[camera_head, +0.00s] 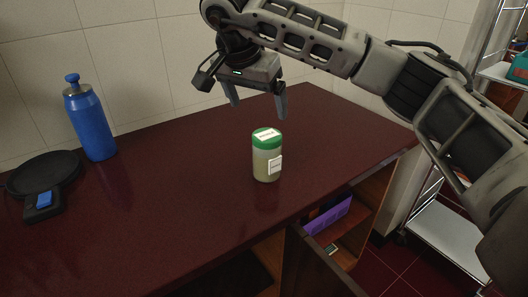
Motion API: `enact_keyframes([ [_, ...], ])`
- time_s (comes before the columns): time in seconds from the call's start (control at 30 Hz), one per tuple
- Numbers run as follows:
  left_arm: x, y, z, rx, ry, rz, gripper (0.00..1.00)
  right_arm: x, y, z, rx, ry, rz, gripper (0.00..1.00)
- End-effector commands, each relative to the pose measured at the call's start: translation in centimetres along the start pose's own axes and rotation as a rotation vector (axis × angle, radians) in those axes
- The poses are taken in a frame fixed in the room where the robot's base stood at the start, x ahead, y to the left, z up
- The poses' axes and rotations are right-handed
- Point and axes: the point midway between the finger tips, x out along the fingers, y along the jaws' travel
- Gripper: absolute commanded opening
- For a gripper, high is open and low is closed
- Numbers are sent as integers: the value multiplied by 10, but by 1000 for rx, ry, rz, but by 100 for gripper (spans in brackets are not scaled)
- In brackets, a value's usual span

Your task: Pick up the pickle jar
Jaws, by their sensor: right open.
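The pickle jar (266,163) stands upright on the dark red counter in the head view. It has a green lid, a cloudy pale body and white labels. My right gripper (258,108) is above and behind the jar, with its two fingers spread and pointing down. Nothing is between the fingers, and they appear apart from the jar. My left gripper is not in view.
A blue bottle (90,122) and a black pan-like item (42,176) are at the left of the counter (175,200). Below the front edge, a cabinet door (315,268) hangs open. A wire shelf cart (447,236) stands at the right.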

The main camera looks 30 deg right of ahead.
Motion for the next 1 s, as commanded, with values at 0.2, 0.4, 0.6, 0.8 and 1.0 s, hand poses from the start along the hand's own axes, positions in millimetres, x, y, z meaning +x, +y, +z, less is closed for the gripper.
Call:
enact_keyframes([
  [0.2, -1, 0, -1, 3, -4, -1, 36, 41, 2, -1, 1, 3, 12, 89],
  [0.4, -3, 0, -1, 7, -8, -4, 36, 82, 2, -1, 0, 2, 9, 89],
  [0.6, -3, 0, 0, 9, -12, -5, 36, 101, 1, -1, 0, 3, 5, 89],
  [0.8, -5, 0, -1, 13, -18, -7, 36, 120, 0, 0, -1, 1, 8, 89],
  [1.0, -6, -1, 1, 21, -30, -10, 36, 148, -2, 0, 1, 1, 6, 89],
])
